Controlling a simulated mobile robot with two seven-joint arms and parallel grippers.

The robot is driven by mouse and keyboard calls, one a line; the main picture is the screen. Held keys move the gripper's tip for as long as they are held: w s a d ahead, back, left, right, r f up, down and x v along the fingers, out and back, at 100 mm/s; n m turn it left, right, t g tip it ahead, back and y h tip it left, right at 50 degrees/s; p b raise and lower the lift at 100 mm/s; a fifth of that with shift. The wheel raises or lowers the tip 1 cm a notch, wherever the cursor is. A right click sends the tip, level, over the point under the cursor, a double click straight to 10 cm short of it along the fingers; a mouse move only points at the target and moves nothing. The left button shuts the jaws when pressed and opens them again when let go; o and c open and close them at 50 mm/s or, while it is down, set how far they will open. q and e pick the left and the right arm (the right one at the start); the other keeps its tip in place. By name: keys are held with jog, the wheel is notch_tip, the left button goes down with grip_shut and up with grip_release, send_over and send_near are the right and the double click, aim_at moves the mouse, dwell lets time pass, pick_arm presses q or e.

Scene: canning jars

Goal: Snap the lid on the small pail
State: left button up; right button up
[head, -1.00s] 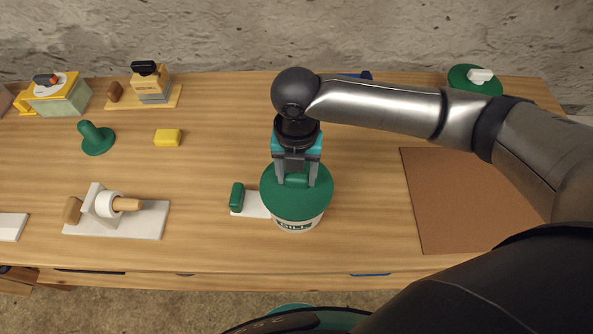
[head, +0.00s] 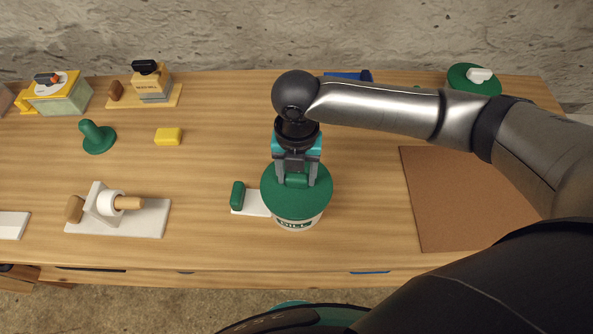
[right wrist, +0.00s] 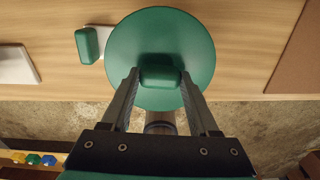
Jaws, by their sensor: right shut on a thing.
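The small pail (head: 297,224) is white with a dark label that seems to read "DILL", and it stands upright near the front edge of the table. A round green lid (head: 297,205) lies over its mouth; whether it is seated all round I cannot tell. My right gripper (head: 297,182) comes down from above and is shut on the lid's green block handle. In the right wrist view the lid (right wrist: 160,40) hides the pail, and the handle (right wrist: 160,77) sits between the fingers of the gripper (right wrist: 160,85). My left gripper is not in view.
A white plate with a green block (head: 237,195) sits just left of the pail. A white stand with a wooden roller (head: 118,222), a green knobbed piece (head: 97,138) and a yellow block (head: 168,137) are further left. A brown mat (head: 460,200) lies right. Another green lid (head: 473,80) is back right.

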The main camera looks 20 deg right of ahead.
jog(key=shift+p, duration=0.45)
dwell(0.3)
jog(key=o, duration=1.4)
jog(key=shift+o, duration=0.4)
jog(key=shift+r+p, duration=3.5)
jog(key=shift+p, duration=0.65)
